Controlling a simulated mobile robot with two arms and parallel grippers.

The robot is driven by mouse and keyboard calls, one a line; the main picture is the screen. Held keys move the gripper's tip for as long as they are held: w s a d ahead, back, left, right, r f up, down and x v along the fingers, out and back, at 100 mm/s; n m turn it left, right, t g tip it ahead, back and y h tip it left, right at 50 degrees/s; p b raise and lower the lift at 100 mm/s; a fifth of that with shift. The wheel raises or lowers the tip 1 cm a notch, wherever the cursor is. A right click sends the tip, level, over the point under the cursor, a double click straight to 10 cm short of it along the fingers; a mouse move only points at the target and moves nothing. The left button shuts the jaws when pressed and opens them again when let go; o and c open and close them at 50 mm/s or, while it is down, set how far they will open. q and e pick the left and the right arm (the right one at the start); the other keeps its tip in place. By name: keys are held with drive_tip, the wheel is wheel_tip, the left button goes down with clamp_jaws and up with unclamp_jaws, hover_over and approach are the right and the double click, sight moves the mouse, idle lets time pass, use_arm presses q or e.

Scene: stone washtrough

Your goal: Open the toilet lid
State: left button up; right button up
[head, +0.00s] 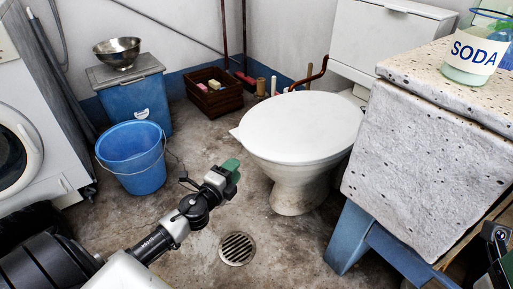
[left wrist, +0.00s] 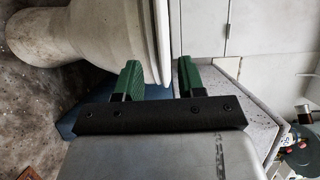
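The toilet (head: 290,185) stands in the middle of the head view, with its white lid (head: 305,125) lying flat and closed over the bowl. My left gripper (head: 231,170) is in front of and to the left of the lid's front edge, near rim height. In the left wrist view, its green fingers (left wrist: 158,80) are apart. The lid and seat edge (left wrist: 162,40) shows in the gap between them, with the bowl (left wrist: 105,30) to the left. I cannot tell whether a finger touches the rim. Part of my right gripper (head: 500,255) shows at the lower right edge; its fingertips are unclear.
The stone washtrough (head: 425,160) on blue legs (head: 350,237) stands close right of the toilet, carrying a SODA jar (head: 473,50). A blue bucket (head: 134,157), a washing machine (head: 30,130) and a wooden crate (head: 214,98) are left and behind. The floor around the drain (head: 237,248) is clear.

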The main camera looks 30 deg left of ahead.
sight(252, 151)
use_arm(q)
drive_tip(key=w, duration=0.3)
drive_tip(key=w+b, duration=0.1)
drive_tip(key=w, duration=0.5)
drive_tip(key=shift+w+d, duration=0.25)
drive_tip(key=shift+c, duration=0.3)
clamp_jaws()
